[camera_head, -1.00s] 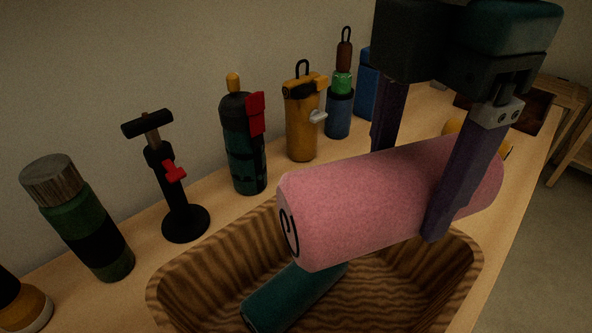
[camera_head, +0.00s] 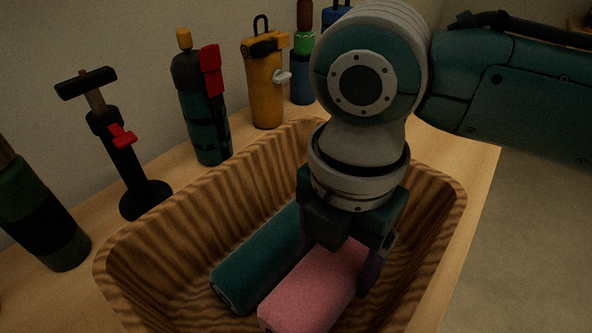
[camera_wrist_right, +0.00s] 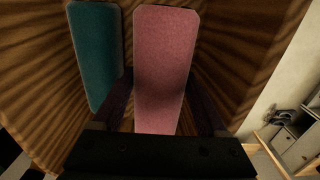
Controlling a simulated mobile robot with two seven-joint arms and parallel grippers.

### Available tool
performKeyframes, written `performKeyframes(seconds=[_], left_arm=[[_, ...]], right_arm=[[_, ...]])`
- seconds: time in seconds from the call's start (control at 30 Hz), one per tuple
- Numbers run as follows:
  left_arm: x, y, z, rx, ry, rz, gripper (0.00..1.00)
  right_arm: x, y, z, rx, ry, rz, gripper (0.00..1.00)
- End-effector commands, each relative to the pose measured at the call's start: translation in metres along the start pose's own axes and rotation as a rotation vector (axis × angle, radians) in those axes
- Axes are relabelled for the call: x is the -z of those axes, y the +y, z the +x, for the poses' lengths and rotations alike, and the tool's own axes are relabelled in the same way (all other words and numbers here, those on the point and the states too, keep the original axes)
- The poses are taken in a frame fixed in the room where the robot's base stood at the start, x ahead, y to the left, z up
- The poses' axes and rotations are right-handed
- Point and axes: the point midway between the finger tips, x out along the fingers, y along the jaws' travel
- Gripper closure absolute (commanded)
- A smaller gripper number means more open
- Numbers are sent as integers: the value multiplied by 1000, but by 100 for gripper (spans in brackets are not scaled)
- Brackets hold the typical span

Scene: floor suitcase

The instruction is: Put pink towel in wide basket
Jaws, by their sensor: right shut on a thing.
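The rolled pink towel (camera_head: 318,291) is inside the wide wooden basket (camera_head: 128,262), low down beside a rolled teal towel (camera_head: 262,262). My right gripper (camera_head: 340,268) reaches down into the basket and is shut on the pink towel. In the right wrist view the pink towel (camera_wrist_right: 161,70) lies between the two fingers (camera_wrist_right: 165,105), with the teal towel (camera_wrist_right: 96,55) to its left. Whether the pink towel touches the basket floor I cannot tell. My left gripper is not in view.
A black pump-like stand (camera_head: 118,150), a teal bottle with a red part (camera_head: 203,110), a yellow bottle (camera_head: 264,80) and a green bottle (camera_head: 40,215) stand along the wall behind the basket. Open floor (camera_head: 530,240) lies to the right of the tabletop.

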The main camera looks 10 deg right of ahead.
Motion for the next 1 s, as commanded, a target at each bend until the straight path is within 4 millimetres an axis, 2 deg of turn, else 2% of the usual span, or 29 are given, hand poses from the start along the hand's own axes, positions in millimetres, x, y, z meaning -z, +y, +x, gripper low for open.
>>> performKeyframes(seconds=[0.33, 0.77, 0.8, 1.0], left_arm=[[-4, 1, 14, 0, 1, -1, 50], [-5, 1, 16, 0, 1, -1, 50], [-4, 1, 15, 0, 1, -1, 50], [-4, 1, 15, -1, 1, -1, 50]], right_arm=[[0, 0, 45, 0, 0, 1, 89], [0, 0, 51, -1, -1, 0, 89], [0, 0, 50, -1, -1, 0, 20], [0, 0, 50, -1, 0, 0, 0]])
